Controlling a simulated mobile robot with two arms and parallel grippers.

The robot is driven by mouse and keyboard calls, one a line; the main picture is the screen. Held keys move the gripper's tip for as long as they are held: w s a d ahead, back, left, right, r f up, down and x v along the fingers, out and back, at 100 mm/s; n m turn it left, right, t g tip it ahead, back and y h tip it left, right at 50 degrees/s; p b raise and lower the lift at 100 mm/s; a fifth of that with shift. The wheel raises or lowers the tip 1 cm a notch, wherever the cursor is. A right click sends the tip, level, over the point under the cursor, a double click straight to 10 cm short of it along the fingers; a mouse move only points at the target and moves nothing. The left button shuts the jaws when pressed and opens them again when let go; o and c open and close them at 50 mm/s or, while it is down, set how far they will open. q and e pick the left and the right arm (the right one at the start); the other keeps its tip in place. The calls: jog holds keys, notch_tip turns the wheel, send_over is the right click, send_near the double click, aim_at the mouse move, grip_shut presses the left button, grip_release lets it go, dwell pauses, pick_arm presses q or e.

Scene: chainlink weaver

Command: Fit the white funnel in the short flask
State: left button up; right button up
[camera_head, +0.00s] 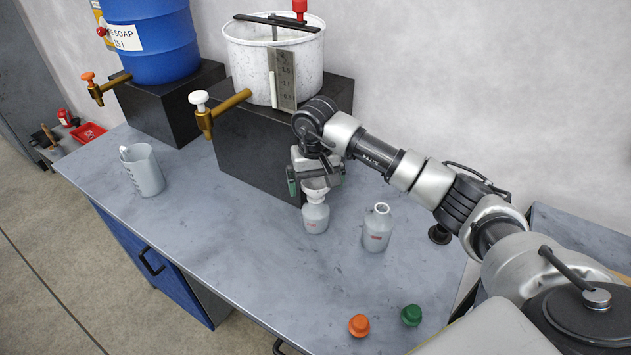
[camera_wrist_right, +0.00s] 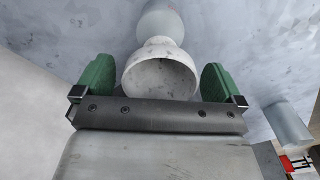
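The white funnel (camera_head: 316,192) sits upright at the mouth of the left flask (camera_head: 315,219), which looks the shorter of two grey flasks. How deep its stem reaches inside is hidden. The funnel's round mouth (camera_wrist_right: 160,75) faces the camera in the right wrist view, with the flask (camera_wrist_right: 161,22) beyond it. My right gripper (camera_head: 308,184) is at the funnel's height. Its green fingers (camera_wrist_right: 159,82) stand on both sides of the funnel, with narrow gaps, so it looks open around it. My left gripper is not in view.
The taller flask (camera_head: 377,230) stands to the right. An orange cap (camera_head: 359,325) and a green cap (camera_head: 411,315) lie near the front. A measuring jug (camera_head: 142,171) stands at left. Dark blocks carry a blue barrel (camera_head: 160,50) and white bucket (camera_head: 250,62) with taps behind.

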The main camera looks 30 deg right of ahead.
jog(key=shift+r, duration=0.1)
notch_tip(320, 180, up, 11)
jog(key=b, duration=0.2)
jog(key=shift+f, duration=0.2)
dwell(0.6)
